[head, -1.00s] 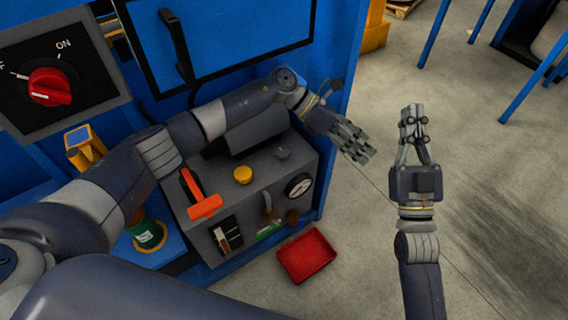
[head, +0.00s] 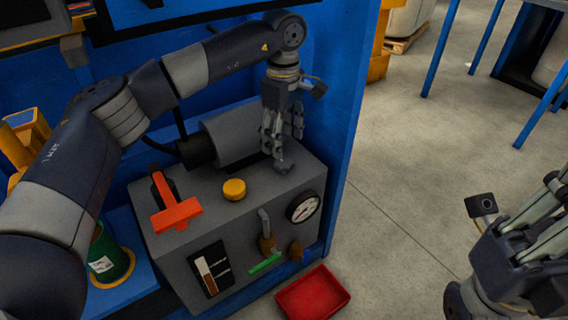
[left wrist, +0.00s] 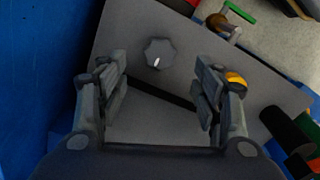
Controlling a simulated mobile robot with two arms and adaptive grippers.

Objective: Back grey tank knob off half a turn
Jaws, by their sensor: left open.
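The grey tank knob (left wrist: 159,53), lobed with a white mark, stands on the grey panel box (head: 185,240). In the left wrist view it lies between the lines of the two fingers, beyond their tips and apart from them. My left gripper (head: 284,150) is open and points down over the back right of the box top. It also shows in the left wrist view (left wrist: 162,88), with nothing between its fingers. In the head view it largely hides the knob. My right gripper (head: 545,215) is at the right edge, partly cut off, away from the box.
A yellow knob (head: 234,189) and a red-orange lever (head: 177,215) stand on the box top. A red tray (head: 313,294) lies on the floor.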

